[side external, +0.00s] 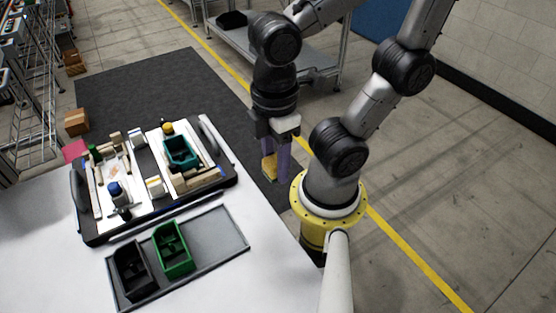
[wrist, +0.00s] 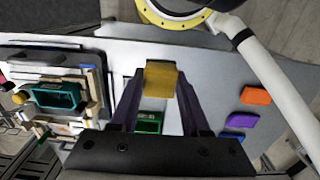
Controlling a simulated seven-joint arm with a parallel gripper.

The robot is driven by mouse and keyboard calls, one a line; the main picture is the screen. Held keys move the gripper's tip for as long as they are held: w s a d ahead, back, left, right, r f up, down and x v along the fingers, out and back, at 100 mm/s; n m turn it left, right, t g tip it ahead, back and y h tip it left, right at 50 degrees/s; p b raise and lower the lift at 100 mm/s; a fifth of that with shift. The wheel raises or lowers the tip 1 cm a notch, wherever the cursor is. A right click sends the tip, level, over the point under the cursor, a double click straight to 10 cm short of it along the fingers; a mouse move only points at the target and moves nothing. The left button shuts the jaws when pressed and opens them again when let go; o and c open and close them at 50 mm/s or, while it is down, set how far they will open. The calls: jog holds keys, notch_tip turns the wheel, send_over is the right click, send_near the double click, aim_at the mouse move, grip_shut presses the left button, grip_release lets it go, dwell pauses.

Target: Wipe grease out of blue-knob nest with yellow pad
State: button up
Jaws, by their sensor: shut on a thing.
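My gripper (side external: 277,160) is shut on the yellow pad (side external: 269,168), up in the air to the right of the pallet fixture (side external: 222,181). In the wrist view the pad (wrist: 160,80) sits between the purple fingertips (wrist: 160,92). The blue knob (side external: 115,189) stands at the front of the fixture's left half. The nest behind it (side external: 113,168) is pale, with a brownish smear that is too small to make out clearly. In the wrist view I cannot make out the blue knob.
The fixture's right nest holds a teal bin (side external: 181,152), with a yellow knob (side external: 167,128) behind it. A grey tray (side external: 215,237) in front holds a black bin (side external: 131,270) and a green bin (side external: 172,249). An orange block (wrist: 256,95) and a purple block (wrist: 241,120) lie on the white table.

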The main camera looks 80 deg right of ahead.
jog(key=w+a+r+m, duration=0.2)
jog(key=w+a+r, duration=0.1)
jog(key=w, duration=0.4)
jog(key=w+a+r+m, duration=0.1)
jog(key=w+a+r, duration=0.1)
jog(key=w, duration=0.5)
jog(key=w+a+r+m, duration=0.2)
jog(key=w+a+r, duration=0.1)
jog(key=w, duration=0.4)
jog(key=m, duration=0.4)
send_over(112, 163)
jog(key=s+a, duration=0.5)
jog(key=shift+w+d+f, duration=0.1)
jog(key=shift+f, duration=3.95)
jog(key=shift+w+d+f, duration=0.1)
jog(key=shift+f, duration=3.95)
jog(key=shift+w+d+f, duration=0.25)
jog(key=shift+f, duration=0.4)
jog(key=shift+w+d+f, duration=0.2)
jog(key=shift+w+f, duration=0.05)
jog(key=shift+f, duration=0.35)
jog(key=shift+w+d, duration=1.85)
jog(key=shift+d, duration=0.05)
jog(key=shift+n, duration=0.3)
jog(key=shift+s+a, duration=2.35)
jog(key=shift+a, duration=0.05)
notch_tip(112, 163, up, 8)
jog(key=shift+r, duration=0.1)
